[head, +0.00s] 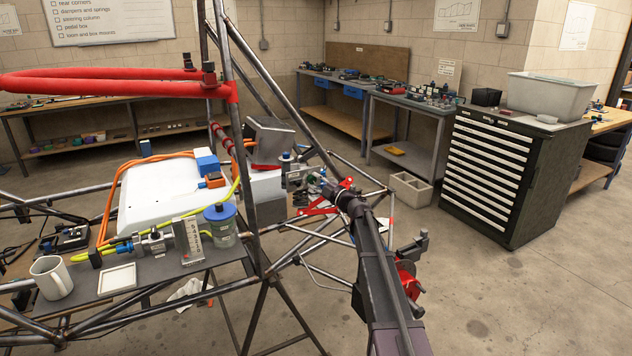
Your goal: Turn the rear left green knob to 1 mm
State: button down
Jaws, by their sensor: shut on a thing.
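My arm reaches up from the lower right to the rear of the tube chassis (245,130). My gripper (313,184) is at its far end, beside a grey metal fitting (296,172) with a blue cap (285,156). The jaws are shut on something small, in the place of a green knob. The knob is too small and too covered by the gripper to make out clearly. Its setting cannot be read from here. Red linkage parts (318,208) sit just below the gripper.
A white tank (160,200) with orange cables lies left of the fitting. A shelf on the chassis holds a mug (51,277), a white tray (117,279) and a blue-lidded jar (222,228). Chassis tubes surround the gripper.

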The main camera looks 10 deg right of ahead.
dwell(0.3)
jog(key=shift+c, duration=1.7)
grip_release()
jog(key=shift+f+m, duration=0.1)
jog(key=shift+m, duration=0.2)
